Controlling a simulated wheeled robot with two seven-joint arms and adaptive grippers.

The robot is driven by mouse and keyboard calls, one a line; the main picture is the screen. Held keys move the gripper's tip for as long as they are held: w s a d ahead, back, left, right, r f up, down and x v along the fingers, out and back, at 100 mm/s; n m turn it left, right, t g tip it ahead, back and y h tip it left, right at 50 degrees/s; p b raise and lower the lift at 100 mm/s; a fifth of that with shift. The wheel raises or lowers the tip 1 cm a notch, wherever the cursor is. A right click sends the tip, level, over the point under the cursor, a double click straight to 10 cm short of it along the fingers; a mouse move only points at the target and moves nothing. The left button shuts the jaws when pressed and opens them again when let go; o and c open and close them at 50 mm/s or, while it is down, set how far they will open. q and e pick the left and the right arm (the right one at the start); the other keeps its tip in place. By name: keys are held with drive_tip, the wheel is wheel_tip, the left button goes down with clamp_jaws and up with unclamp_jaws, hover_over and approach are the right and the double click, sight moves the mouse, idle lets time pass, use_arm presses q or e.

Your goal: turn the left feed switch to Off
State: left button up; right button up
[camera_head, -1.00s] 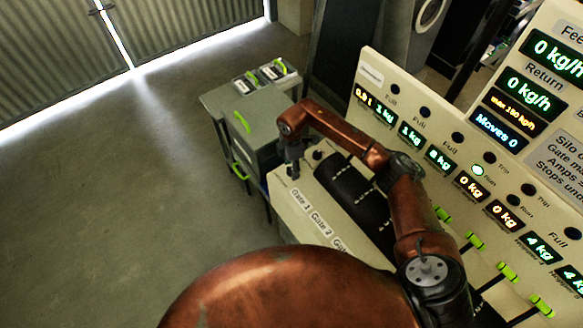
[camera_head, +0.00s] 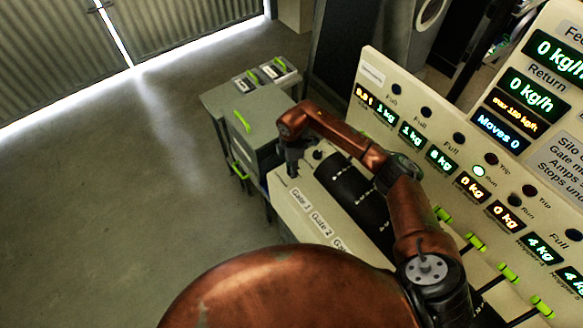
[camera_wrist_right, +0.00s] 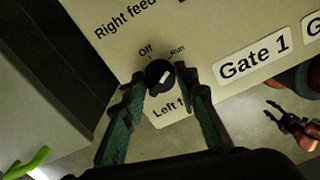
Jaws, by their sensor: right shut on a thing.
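The left feed switch (camera_wrist_right: 160,78) is a black round knob with a white pointer mark, in the right wrist view. Its mark slants up and right, toward the Run label (camera_wrist_right: 177,50); the Off label (camera_wrist_right: 145,50) is up and left. My right gripper (camera_wrist_right: 162,84) is shut on the knob, one finger on each side. The "Left" label (camera_wrist_right: 168,108) below the knob is partly cut off by a finger. In the head view my right gripper (camera_head: 293,170) is at the far end of the cream console; the knob is hidden there. My left gripper (camera_wrist_right: 275,113) shows at the right, fingers apart.
The cream console (camera_head: 285,215) carries Gate labels (camera_head: 301,200) and a black cylinder. A grey cabinet (camera_head: 245,125) with bins on top stands beyond the console. The floor at left is clear.

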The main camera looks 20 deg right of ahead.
drive_tip(key=shift+n, duration=0.5)
drive_tip(key=n+b, duration=0.2)
drive_tip(key=n, duration=0.3)
drive_tip(key=shift+f+n, duration=0.1)
drive_tip(key=shift+n, duration=0.3)
use_arm(q)
wheel_tip(320, 180, down, 4)
drive_tip(key=shift+w+f+b, duration=0.1)
drive_tip(key=shift+f+b, duration=0.1)
drive_tip(key=shift+b, duration=1)
use_arm(e)
drive_tip(key=n, duration=0.5)
drive_tip(key=o, duration=1.1)
use_arm(q)
drive_tip(key=shift+a, duration=0.15)
